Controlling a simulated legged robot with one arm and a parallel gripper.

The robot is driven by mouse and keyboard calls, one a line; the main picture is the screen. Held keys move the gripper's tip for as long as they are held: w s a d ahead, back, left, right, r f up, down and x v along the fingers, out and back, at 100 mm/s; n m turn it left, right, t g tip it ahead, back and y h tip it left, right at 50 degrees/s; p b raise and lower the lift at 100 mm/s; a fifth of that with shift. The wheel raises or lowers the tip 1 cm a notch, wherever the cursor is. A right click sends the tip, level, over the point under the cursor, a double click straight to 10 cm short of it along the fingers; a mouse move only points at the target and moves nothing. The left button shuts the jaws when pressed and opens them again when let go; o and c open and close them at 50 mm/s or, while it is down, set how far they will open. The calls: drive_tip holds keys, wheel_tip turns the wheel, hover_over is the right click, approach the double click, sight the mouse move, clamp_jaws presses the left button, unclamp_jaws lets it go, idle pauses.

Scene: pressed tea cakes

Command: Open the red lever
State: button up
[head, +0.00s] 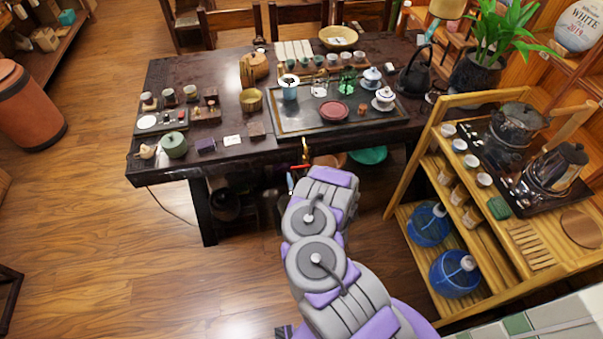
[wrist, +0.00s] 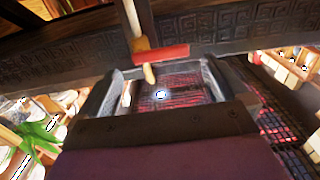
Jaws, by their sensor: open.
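The red lever (wrist: 162,54) shows in the wrist view as a short flat red bar attached to a tan, rod-like piece (wrist: 141,45). It lies just beyond my gripper (wrist: 161,76), roughly centred between its two fingers. The fingers are open and spread apart, with nothing seen held between them. I cannot tell whether a finger touches the lever. In the head view a small red piece (head: 300,167) shows below the front edge of the dark table, just beyond my arm. My arm hides the gripper there.
The dark carved table (head: 240,158) stands ahead, with a tray (head: 290,125) and teaware on it. A wooden shelf cart (head: 415,205) with blue jugs (head: 455,272) stands to the right. Open wooden floor (head: 130,255) lies to the left. A cable (head: 170,205) hangs beside the table.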

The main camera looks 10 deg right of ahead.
sight(301, 168)
drive_tip(key=w, duration=0.1)
drive_tip(key=w+b, duration=0.1)
drive_tip(key=shift+w+a+f, duration=0.15)
drive_tip(key=shift+w, duration=0.85)
drive_tip(key=c, duration=1)
drive_tip(key=shift+o, duration=0.2)
